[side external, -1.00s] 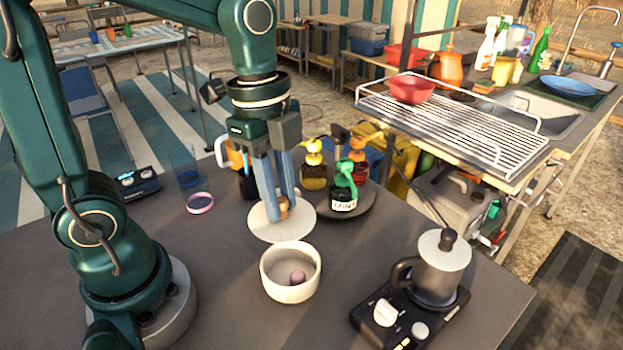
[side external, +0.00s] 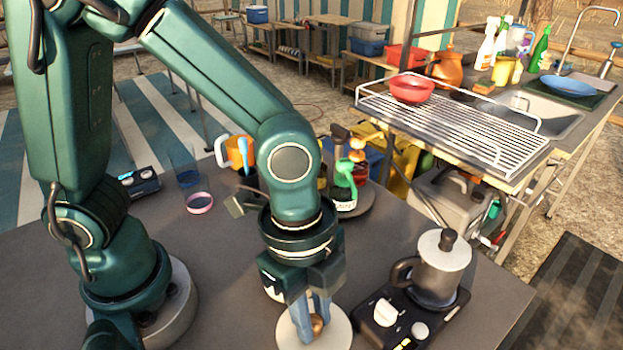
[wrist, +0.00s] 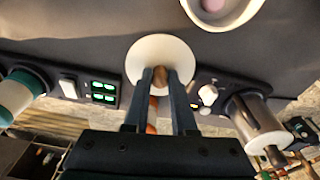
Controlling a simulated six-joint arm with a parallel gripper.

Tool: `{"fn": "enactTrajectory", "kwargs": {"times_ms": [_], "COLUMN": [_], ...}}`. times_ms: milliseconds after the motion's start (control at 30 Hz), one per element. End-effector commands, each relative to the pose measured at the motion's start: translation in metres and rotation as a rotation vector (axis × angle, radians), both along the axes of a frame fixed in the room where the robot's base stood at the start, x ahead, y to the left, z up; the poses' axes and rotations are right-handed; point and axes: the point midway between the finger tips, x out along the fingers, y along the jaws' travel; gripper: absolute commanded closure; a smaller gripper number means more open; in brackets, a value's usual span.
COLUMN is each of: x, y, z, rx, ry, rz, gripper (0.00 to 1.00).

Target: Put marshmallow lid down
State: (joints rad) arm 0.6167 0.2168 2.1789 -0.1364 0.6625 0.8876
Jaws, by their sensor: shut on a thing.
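The marshmallow lid (side external: 340,338) is a flat white disc with a brown knob (side external: 317,323). My gripper (side external: 316,325) points down and is shut on the knob, near the bottom of the side view. In the wrist view the lid (wrist: 140,50) lies across my fingertips (wrist: 161,76). I cannot tell whether it touches the table or hangs just above it. The white bowl (wrist: 245,10) is cut off at the top of the wrist view, with a pinkish marshmallow (wrist: 215,5) inside. The lid is beside the bowl, not over it. My arm mostly hides the bowl in the side view.
A stove (side external: 390,318) with a metal pot (side external: 441,275) stands close to the right of my gripper. Syrup bottles (side external: 345,185), an orange mug (side external: 238,152) and a pink-ringed glass (side external: 199,203) stand farther back. The grey tabletop (side external: 220,260) is clear left of my gripper.

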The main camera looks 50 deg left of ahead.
Motion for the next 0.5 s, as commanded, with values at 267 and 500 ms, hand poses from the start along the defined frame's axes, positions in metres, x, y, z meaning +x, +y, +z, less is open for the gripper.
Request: {"fn": "enactTrajectory", "kwargs": {"times_ms": [267, 500], "x": [-0.001, 0.0], "y": [0.0, 0.0], "z": [-0.034, -0.04], "rx": [0.003, 0.0], "ry": [0.006, 0.0], "rz": [0.001, 0.001], "gripper": [1.0, 1.0]}}
